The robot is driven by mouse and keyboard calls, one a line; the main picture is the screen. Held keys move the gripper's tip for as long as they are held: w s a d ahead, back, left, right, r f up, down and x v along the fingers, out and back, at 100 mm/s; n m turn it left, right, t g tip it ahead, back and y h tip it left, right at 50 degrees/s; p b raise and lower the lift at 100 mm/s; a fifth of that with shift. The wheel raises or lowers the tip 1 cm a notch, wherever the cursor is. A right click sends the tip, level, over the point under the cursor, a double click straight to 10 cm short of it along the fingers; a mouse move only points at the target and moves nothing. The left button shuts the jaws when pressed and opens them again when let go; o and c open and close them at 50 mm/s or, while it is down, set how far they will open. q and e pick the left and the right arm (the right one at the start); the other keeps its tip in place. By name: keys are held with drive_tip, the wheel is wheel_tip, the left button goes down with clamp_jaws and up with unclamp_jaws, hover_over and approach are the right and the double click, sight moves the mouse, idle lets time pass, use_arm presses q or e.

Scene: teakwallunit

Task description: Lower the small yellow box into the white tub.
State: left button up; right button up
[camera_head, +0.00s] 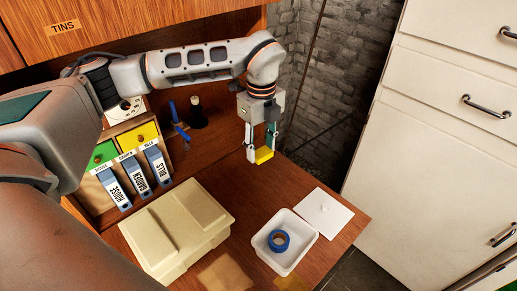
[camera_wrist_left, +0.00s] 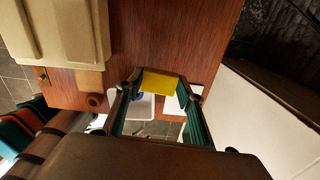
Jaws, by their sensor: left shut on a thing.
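My left gripper (camera_head: 260,152) is shut on the small yellow box (camera_head: 264,155), which sits between its fingertips. It holds the box in the air above the brown desk, behind and a little left of the white tub in the head view. The yellow box also shows in the left wrist view (camera_wrist_left: 160,84), where it hides part of the tub (camera_wrist_left: 143,108). The white tub (camera_head: 302,257) stands open near the desk's front right, with a blue tape roll (camera_head: 279,241) inside. My right gripper is not in view.
A flat white lid (camera_head: 323,214) lies right of the tub. A large cream lidded box (camera_head: 175,232) stands to the left. Binders (camera_head: 137,174) and a dark bottle (camera_head: 197,115) stand at the back. White drawers (camera_head: 440,130) rise beyond the desk's right side.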

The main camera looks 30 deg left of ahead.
use_arm(q)
drive_tip(key=s+d+f+b, duration=0.1)
drive_tip(key=s+d+f, duration=0.3)
drive_tip(key=s+d, duration=0.2)
drive_tip(key=s+d+f, duration=0.4)
drive_tip(key=s+d, duration=0.3)
drive_tip(key=d, duration=0.4)
drive_tip(key=shift+s+b, duration=0.2)
drive_tip(key=shift+b, duration=0.2)
drive_tip(key=shift+f, duration=0.1)
